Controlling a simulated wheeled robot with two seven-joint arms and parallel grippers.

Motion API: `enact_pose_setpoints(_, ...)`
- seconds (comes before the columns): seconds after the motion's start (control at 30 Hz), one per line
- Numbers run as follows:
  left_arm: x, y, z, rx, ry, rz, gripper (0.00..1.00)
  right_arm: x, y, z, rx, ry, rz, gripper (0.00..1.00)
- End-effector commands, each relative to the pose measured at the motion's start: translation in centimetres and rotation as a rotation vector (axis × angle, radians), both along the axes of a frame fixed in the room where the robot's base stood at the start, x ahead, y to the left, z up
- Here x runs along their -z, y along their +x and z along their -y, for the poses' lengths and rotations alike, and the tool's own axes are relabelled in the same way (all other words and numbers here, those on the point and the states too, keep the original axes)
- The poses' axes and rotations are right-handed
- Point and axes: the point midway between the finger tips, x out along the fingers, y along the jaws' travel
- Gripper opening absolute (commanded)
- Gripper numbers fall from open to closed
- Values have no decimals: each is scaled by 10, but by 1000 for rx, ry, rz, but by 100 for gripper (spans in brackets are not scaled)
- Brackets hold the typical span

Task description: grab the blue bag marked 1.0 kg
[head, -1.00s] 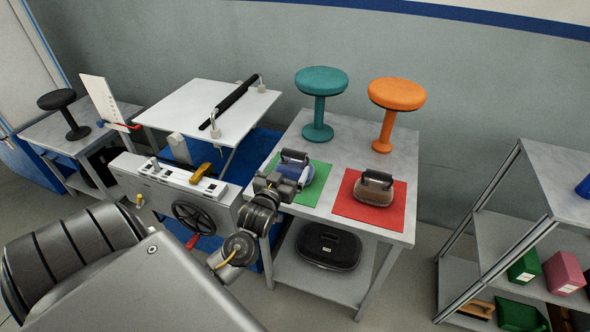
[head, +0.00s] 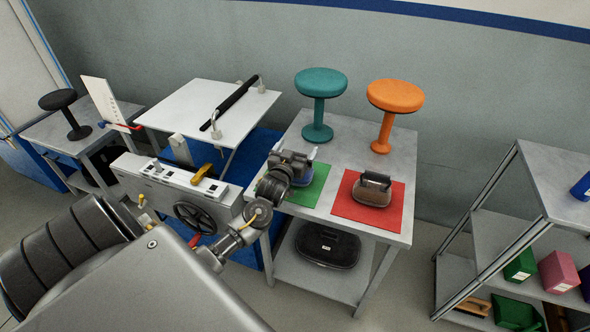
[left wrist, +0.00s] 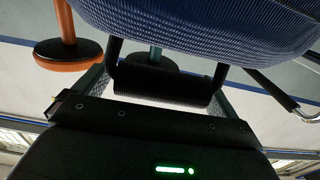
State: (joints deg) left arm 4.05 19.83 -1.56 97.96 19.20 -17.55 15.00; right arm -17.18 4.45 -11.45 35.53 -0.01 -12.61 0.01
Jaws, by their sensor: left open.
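A dark blue bag (head: 301,183) with a black handle lies on the green mat (head: 318,184) on the grey table. My left gripper (head: 292,161) is over it in the head view and hides most of it. In the left wrist view the bag's blue woven body (left wrist: 200,22) fills the top. Its black handle (left wrist: 165,86) is close in front of the gripper body. My left gripper is open; whether the handle is between its fingers I cannot tell. No weight mark is readable. My right gripper is not in view.
A brown bag (head: 373,189) lies on the red mat (head: 345,206), right of the green one. Teal (head: 320,84) and orange (head: 396,97) stools stand at the table's back. A black case (head: 328,244) is on the lower shelf. A white machine (head: 170,188) stands left, shelving right.

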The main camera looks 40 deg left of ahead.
Motion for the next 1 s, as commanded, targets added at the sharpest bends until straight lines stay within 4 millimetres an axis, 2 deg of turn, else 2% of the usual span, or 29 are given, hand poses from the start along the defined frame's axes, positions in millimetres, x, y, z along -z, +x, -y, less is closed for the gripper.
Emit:
enact_pose_setpoints(0.17, 1, 0, 0, 0, 0, -1, 96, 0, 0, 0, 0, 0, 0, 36)
enact_pose_setpoints(0.9, 1, 0, 1, 1, 0, -1, 0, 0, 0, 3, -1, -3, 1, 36)
enact_pose_setpoints(1.0, -3, 0, 0, 1, 1, 6, 0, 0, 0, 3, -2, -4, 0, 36)
